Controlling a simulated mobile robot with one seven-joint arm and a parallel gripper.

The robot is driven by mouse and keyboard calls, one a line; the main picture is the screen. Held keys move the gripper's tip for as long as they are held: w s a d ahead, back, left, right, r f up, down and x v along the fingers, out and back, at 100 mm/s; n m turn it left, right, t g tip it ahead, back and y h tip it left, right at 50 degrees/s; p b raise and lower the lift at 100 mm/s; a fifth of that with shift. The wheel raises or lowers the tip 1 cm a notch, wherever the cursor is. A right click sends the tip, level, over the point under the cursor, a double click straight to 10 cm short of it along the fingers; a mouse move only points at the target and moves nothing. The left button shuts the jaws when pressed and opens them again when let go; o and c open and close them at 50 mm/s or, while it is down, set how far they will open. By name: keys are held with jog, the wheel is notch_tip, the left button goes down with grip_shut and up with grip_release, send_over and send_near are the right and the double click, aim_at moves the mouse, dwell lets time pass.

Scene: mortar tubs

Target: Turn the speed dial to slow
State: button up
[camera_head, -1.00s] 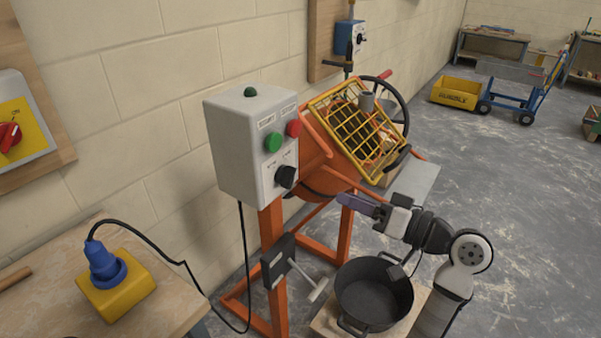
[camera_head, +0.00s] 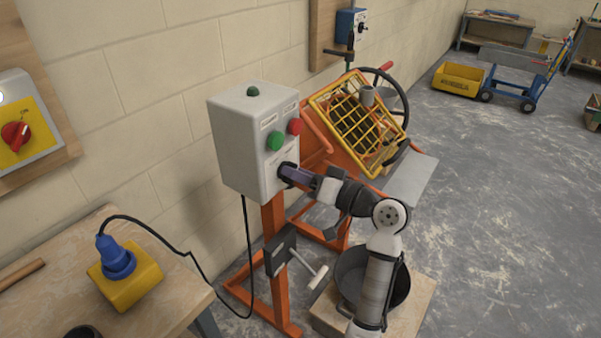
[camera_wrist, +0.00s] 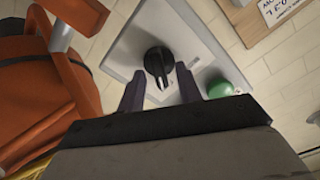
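The speed dial (camera_wrist: 159,64) is a black knob with a pale pointer on the grey control box (camera_head: 235,150). In the wrist view it lies just ahead of my gripper (camera_wrist: 160,88), between the lines of its two fingers. The fingers stand apart, one on each side of the dial, with gaps to it. In the head view my gripper (camera_head: 290,173) reaches the lower front of the box and hides most of the dial. The dial's markings are too small to read.
A green button (camera_head: 275,140) and a red button (camera_head: 295,126) sit above the dial. The green button (camera_wrist: 220,89) is close to the right finger in the wrist view. The orange mixer (camera_head: 345,135) stands behind, and a black tub (camera_head: 352,275) is below my arm.

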jog(key=shift+c, duration=0.3)
grip_shut()
jog(key=shift+f+b, duration=0.1)
jog(key=shift+b, duration=0.3)
jog(key=n+b, duration=0.4)
jog(key=b, duration=0.2)
jog(key=n+b, duration=0.5)
jog(key=b, duration=0.2)
jog(key=n+b, duration=0.4)
jog(key=b, duration=0.3)
jog(key=shift+s+a+n, duration=0.15)
jog(key=shift+s+n, duration=0.15)
jog(key=shift+n, duration=0.1)
jog(key=shift+b, duration=0.3)
